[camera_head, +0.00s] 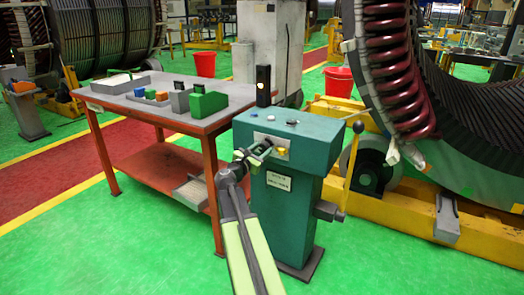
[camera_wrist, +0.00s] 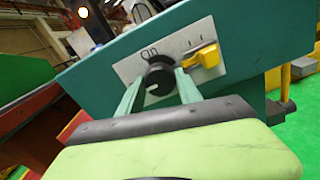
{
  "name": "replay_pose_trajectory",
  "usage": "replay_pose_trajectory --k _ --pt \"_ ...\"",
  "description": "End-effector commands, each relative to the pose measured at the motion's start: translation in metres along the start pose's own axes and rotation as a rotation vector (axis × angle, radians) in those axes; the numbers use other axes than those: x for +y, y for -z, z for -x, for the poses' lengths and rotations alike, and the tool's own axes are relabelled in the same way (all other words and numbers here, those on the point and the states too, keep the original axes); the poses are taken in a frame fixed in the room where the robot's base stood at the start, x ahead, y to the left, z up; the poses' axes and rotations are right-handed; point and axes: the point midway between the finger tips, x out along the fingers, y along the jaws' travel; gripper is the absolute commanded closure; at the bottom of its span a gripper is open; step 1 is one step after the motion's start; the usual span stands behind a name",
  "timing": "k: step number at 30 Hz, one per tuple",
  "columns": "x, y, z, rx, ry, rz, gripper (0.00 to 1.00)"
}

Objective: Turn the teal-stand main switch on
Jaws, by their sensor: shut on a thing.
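The teal stand (camera_head: 290,190) stands upright in the middle of the head view. Its sloped front carries a pale switch plate (camera_wrist: 130,68) with dark markings above a round black knob, the main switch (camera_wrist: 157,76). A white mark on the knob points down and slightly left in the wrist view. My gripper (camera_wrist: 158,84) has its two green fingers on either side of the knob and is shut on it. In the head view my gripper (camera_head: 256,154) reaches the stand's front, and its fingers largely hide the knob.
A yellow part (camera_wrist: 206,57) sits on the plate just right of the knob. A yellow lever with a dark ball (camera_head: 357,128) rises at the stand's right. A red-legged workbench (camera_head: 130,112) with bins stands close left. Green floor (camera_head: 130,240) is clear in front.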

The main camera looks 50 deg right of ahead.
Motion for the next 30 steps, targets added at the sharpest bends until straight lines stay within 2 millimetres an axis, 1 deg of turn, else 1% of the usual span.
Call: replay_pose_trajectory --k 1,3,4,10,14,20,30 --pt "0.0009 0.0 0.0001 0.0 -0.002 0.001 0.88" --pt "0.001 0.0 0.0 0.0 -0.003 0.001 0.97" --pt "0.0003 -0.0002 -0.0046 0.0 -0.001 0.001 0.99" --pt "0.0008 -0.0003 -0.0009 -0.001 -0.003 -0.014 0.99" --pt "0.0008 -0.0002 -0.0006 0.0 -0.002 -0.055 0.99" --pt "0.0006 -0.0001 -0.0005 0.0 -0.001 -0.182 0.99" --pt "0.0005 0.0001 -0.0003 0.001 -0.001 -0.498 0.99"
